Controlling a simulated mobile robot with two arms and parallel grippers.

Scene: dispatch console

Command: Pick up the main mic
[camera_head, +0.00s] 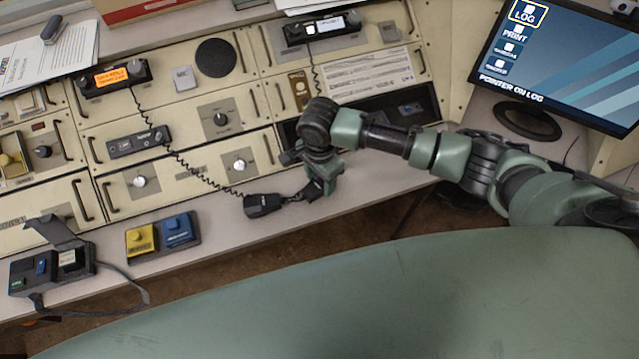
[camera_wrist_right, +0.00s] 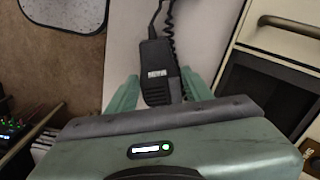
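A black hand mic (camera_head: 262,205) with a coiled cord lies on the grey desk ledge in front of the console panels. In the right wrist view the mic (camera_wrist_right: 158,72) shows a small white label, too small to read. My right gripper (camera_head: 308,192) is just right of the mic in the head view. In the wrist view its two green fingers (camera_wrist_right: 160,92) are apart, one on each side of the mic's near end. I see no clear grip on it. My left gripper is not in view.
A radio with an orange display (camera_head: 115,77) and another radio (camera_head: 322,28) stand on the console. A yellow and blue button box (camera_head: 178,231) and an open-lidded box (camera_head: 50,268) sit left on the ledge. A monitor (camera_head: 560,60) stands at the right.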

